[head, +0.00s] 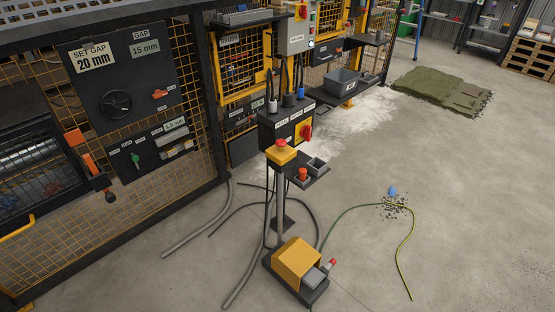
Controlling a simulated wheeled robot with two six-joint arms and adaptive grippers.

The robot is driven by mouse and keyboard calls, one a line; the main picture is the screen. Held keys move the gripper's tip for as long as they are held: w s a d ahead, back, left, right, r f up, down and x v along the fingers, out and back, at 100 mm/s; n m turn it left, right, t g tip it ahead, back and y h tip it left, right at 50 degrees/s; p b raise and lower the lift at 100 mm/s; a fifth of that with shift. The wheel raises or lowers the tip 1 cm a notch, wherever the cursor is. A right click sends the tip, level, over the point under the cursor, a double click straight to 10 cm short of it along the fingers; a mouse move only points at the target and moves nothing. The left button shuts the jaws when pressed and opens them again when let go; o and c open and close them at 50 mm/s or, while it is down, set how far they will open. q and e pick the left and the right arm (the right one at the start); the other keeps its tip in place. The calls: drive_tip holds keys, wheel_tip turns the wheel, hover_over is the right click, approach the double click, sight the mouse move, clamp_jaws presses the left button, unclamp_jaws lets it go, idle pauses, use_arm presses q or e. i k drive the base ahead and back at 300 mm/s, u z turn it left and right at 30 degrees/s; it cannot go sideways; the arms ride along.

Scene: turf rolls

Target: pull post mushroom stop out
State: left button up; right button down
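The post mushroom stop is a red mushroom button (282,143) on a yellow box (281,154). It sits on top of a grey post (280,205) in the middle of the head view. From here I cannot tell whether the button is pressed in or out. Neither of my grippers is in view.
A black control box (286,128) with a red rotary switch stands just behind the post. A yellow foot pedal (297,262) is at the post's base. Hoses lie around it. Floor at right is mostly clear.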

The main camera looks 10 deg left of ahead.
sight(280, 143)
drive_tip(key=z, duration=0.45)
drive_tip(key=i, duration=0.5)
drive_tip(key=z, duration=0.2)
